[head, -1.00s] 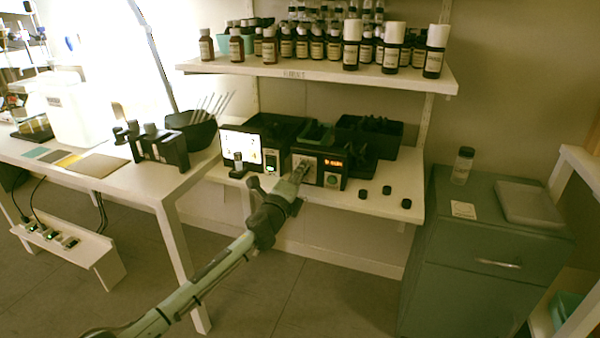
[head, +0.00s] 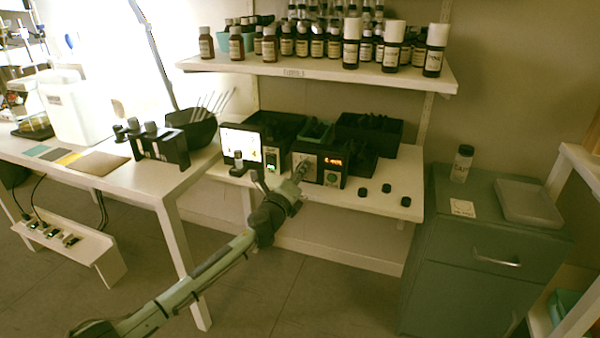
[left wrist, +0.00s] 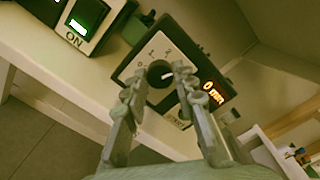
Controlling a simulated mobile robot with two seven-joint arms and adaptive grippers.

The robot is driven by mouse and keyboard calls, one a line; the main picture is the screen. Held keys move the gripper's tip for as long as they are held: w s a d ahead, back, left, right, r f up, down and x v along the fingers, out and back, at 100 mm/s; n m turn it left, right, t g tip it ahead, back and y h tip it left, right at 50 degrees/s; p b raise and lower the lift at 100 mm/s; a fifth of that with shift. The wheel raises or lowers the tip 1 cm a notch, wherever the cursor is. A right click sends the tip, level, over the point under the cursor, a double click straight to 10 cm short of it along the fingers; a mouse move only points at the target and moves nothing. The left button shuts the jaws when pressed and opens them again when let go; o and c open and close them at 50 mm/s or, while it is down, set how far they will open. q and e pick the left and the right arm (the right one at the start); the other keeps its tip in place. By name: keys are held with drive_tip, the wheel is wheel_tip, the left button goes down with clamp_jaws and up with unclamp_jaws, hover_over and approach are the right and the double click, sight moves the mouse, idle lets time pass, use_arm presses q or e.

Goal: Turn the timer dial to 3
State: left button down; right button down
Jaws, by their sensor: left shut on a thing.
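The timer box (head: 330,178) stands on the white lower shelf, with an orange lit display (head: 333,161). In the left wrist view its face shows a dark round dial (left wrist: 160,74) with a pale pointer mark and several printed numbers around it. The lit display (left wrist: 212,92) there seems to read 0 with small letters after it. My left gripper (left wrist: 160,84) has its two fingers on either side of the dial and is shut on it. My right gripper is not in view.
A box with a green ON display (left wrist: 84,24) stands left of the timer. Several small black caps (head: 387,188) lie on the shelf to the right. Dark trays (head: 368,135) stand behind. A shelf of bottles (head: 320,70) hangs above. A green-grey cabinet (head: 470,240) stands at the right.

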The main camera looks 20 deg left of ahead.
use_arm(q)
drive_tip(key=c, duration=1.2)
unclamp_jaws()
drive_tip(key=s, duration=1.2)
drive_tip(key=shift+a, duration=0.2)
drive_tip(key=s+a+f+n+g+y, duration=0.1)
drive_tip(key=s+a+f+n+g, duration=0.15)
drive_tip(key=s+f+n, duration=0.45)
drive_tip(key=s+a+f+n+g+y, duration=0.1)
drive_tip(key=s+a+f+n+g, duration=0.15)
drive_tip(key=f, duration=0.85)
drive_tip(key=s+a+f+n+g+y, duration=0.2)
drive_tip(key=s+f+n+g, duration=0.15)
drive_tip(key=f, duration=0.55)
drive_tip(key=s+d+f+n+g, duration=0.1)
drive_tip(key=s+f+n+g, duration=0.1)
drive_tip(key=s+f, duration=0.3)
drive_tip(key=s+f+n+g+h, duration=0.1)
drive_tip(key=s+f+n+g, duration=0.2)
drive_tip(key=s, duration=0.9)
drive_tip(key=s+d+f+n+g+h, duration=0.1)
drive_tip(key=s+f+n+g, duration=0.1)
drive_tip(key=s+f+n, duration=0.3)
drive_tip(key=s+f, duration=0.3)
drive_tip(key=shift+s+d+f, duration=0.25)
drive_tip(key=shift+d+f, duration=0.05)
drive_tip(key=shift+f, duration=0.1)
